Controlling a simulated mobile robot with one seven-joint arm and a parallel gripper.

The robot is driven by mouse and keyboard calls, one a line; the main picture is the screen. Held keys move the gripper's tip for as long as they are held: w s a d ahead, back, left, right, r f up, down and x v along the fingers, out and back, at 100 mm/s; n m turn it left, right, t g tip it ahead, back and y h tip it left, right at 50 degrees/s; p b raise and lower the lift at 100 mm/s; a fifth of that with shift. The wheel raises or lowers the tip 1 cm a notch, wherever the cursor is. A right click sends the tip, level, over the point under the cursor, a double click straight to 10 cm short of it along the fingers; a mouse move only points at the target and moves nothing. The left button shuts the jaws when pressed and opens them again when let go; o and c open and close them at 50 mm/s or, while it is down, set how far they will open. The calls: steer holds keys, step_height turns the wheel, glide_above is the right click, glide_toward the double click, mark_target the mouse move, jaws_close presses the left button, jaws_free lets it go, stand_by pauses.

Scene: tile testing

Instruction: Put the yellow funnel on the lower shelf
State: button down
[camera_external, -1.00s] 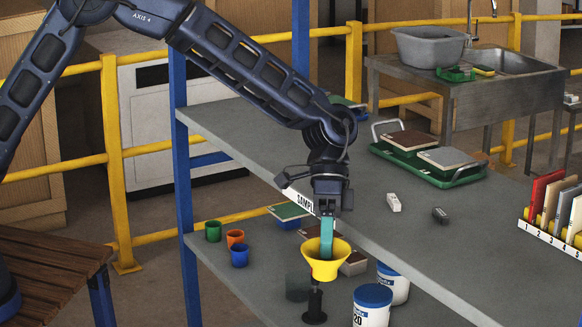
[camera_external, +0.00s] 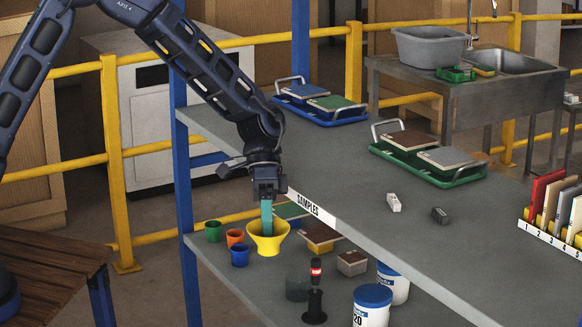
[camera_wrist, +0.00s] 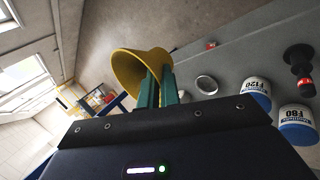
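The yellow funnel (camera_external: 268,243) is upright, wide mouth up, in the external view, just right of the small cups. My gripper (camera_external: 267,217) points down, its teal fingers shut on the funnel's wall. In the wrist view the funnel (camera_wrist: 136,72) sits at the tips of the teal fingers (camera_wrist: 155,88). The lower shelf (camera_external: 232,268) is grey and lies under the upper shelf (camera_external: 345,185). The funnel appears at the lower shelf's height or a little above; I cannot tell whether it touches.
Green (camera_external: 213,231), orange (camera_external: 235,237) and blue (camera_external: 239,256) cups stand left of the funnel. Sample tiles (camera_external: 320,235), a dark stand with a red-banded top (camera_external: 315,300) and white tubs (camera_external: 373,305) are to the right. The upper shelf's labelled edge (camera_external: 310,207) is close by.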

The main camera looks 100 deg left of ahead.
steer(key=s+a+f+n+t+y, duration=0.2)
steer(key=s+a+f+n, duration=0.3)
steer(key=a, duration=0.4)
steer(key=s+a+f+n+t+y, duration=0.1)
steer(key=s+a+f+n+y, duration=0.15)
steer(key=s+a, duration=0.55)
steer(key=s+a+f+n+t+y, duration=0.15)
steer(key=s+a+f+n, duration=0.3)
steer(key=a, duration=0.65)
glide_toward(270, 279)
steer(key=shift+w+r+m+h, duration=0.3)
steer(key=shift+w+h, duration=0.1)
steer(key=shift+w, duration=0.45)
steer(key=shift+w+a+f, duration=0.1)
steer(key=shift+w+f, duration=0.2)
steer(key=shift+f, duration=1.7)
steer(key=shift+f, duration=0.1)
